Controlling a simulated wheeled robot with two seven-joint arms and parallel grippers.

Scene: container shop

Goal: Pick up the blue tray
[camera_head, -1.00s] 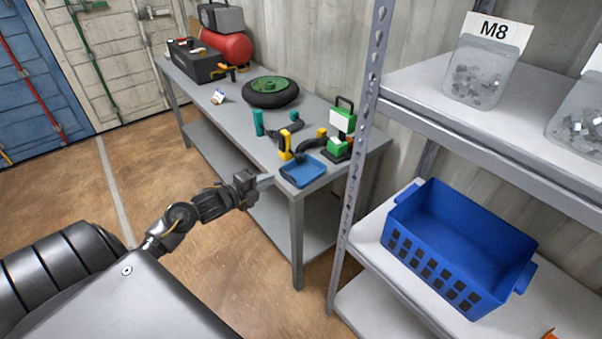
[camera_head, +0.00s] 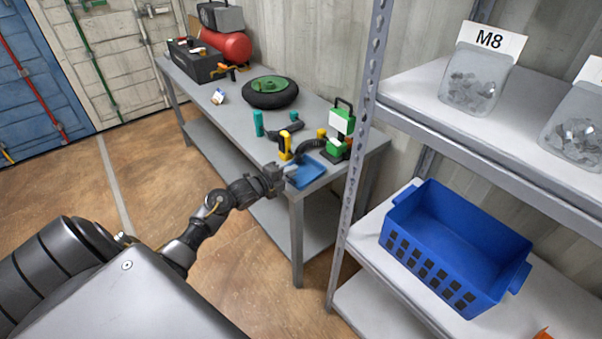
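The blue tray (camera_head: 308,172) is a small shallow tray lying flat near the front right corner of the grey workbench (camera_head: 232,118). My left gripper (camera_head: 288,170) is at the tray's left edge, with its fingers reaching toward or over the rim. The fingers are too small to tell whether they touch the tray or how far apart they are. My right gripper does not show.
Yellow-and-black tool (camera_head: 285,146), drill (camera_head: 290,130) and green device (camera_head: 338,135) stand close behind the tray. A black wheel (camera_head: 270,93) lies farther back. The shelf post (camera_head: 358,150) rises right of the bench. A blue basket (camera_head: 455,245) sits on the shelf.

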